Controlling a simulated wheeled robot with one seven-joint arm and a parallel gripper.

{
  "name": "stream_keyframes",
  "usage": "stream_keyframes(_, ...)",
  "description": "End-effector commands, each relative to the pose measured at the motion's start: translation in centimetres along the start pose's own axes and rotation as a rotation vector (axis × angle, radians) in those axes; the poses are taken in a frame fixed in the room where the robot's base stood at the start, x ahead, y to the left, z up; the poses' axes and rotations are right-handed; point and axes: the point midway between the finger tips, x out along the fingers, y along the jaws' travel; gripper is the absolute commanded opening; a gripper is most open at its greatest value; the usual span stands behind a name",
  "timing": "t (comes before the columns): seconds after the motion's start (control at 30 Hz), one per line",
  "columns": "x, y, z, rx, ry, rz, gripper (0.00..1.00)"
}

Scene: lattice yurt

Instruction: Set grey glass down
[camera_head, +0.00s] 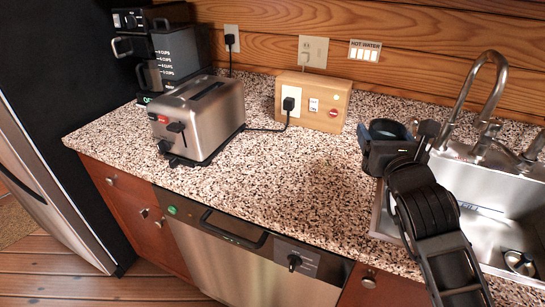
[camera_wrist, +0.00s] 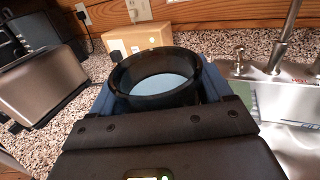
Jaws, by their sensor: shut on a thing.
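The grey glass (camera_head: 388,129) is a dark, round, open-topped vessel held upright in my gripper (camera_head: 373,146). It also shows in the wrist view (camera_wrist: 157,80), where I look down through its dark rim at a pale blue-grey inside. My gripper (camera_wrist: 155,100) is shut on it, with bluish finger parts on both sides. The glass is near the left edge of the sink, beside the wooden box. Its base is hidden by my gripper, so I cannot tell whether it touches the speckled counter (camera_head: 265,170).
A steel toaster (camera_head: 205,115) stands left on the counter, with a coffee maker (camera_head: 165,55) behind it. A wooden outlet box (camera_head: 320,100) stands at the back. The sink (camera_head: 490,215) and its tall faucet (camera_head: 490,85) are at right. Counter between toaster and sink is clear.

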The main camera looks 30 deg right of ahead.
Motion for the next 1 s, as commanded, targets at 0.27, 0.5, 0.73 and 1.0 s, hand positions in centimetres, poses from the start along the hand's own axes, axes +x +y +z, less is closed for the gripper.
stream_keyframes(0.27, 0.7, 4.5, -3.0, 0.0, 0.001, 0.004, 0.42)
stream_keyframes(0.5, 1.4, 9.2, -5.8, 0.0, 0.0, 0.003, 0.42)
stream_keyframes(0.73, 1.7, 11.4, -7.0, 0.001, -0.001, 0.002, 0.42)
stream_keyframes(1.0, 1.7, 11.4, -10.3, -0.002, 0.001, 0.001, 0.42)
